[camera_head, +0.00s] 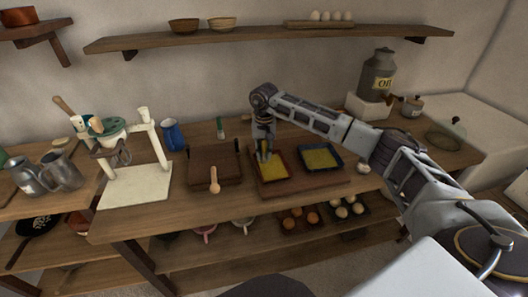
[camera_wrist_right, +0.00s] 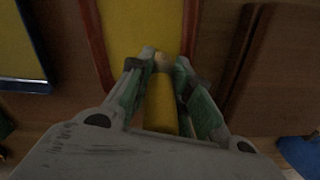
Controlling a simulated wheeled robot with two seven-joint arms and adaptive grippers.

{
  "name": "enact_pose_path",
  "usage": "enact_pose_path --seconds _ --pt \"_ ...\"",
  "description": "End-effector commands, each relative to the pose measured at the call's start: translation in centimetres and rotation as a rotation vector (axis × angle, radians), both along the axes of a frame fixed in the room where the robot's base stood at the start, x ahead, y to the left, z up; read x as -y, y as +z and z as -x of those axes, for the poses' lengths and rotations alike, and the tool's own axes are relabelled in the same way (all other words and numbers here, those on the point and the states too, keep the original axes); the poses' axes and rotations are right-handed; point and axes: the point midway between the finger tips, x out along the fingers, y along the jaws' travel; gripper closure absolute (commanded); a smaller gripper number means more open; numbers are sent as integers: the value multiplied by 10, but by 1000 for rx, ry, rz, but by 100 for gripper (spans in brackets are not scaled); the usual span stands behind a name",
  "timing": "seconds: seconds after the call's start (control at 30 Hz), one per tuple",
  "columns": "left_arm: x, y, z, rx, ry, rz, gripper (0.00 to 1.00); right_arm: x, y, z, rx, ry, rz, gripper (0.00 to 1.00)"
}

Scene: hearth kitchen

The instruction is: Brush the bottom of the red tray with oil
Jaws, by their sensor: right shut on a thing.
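The red tray (camera_head: 279,168) lies on a wooden board on the counter; its bottom looks yellow within the red rim. My right gripper (camera_head: 264,155) is over the tray's left part, pointing down. In the right wrist view, my right gripper (camera_wrist_right: 162,64) is shut on a small tan-ended thing, apparently the brush (camera_wrist_right: 162,62), above the red tray (camera_wrist_right: 125,30). Most of the brush is hidden by the fingers, and I cannot tell whether it touches the tray bottom. My left gripper is not in view.
A blue tray (camera_head: 320,158) with a yellow bottom lies just right. A dark wooden box (camera_head: 205,160) with a wooden spoon (camera_head: 214,181) stands left. The oil can (camera_head: 378,75) stands at the back right. A white press stand (camera_head: 135,185) and a blue jug (camera_head: 172,135) are farther left.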

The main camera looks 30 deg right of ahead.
Motion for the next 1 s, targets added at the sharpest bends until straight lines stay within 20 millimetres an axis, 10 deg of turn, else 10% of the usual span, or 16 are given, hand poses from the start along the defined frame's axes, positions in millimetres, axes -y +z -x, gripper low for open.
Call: enact_pose_path --seconds 1.0 --pt "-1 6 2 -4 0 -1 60 -8 1 38 -3 1 1 100"
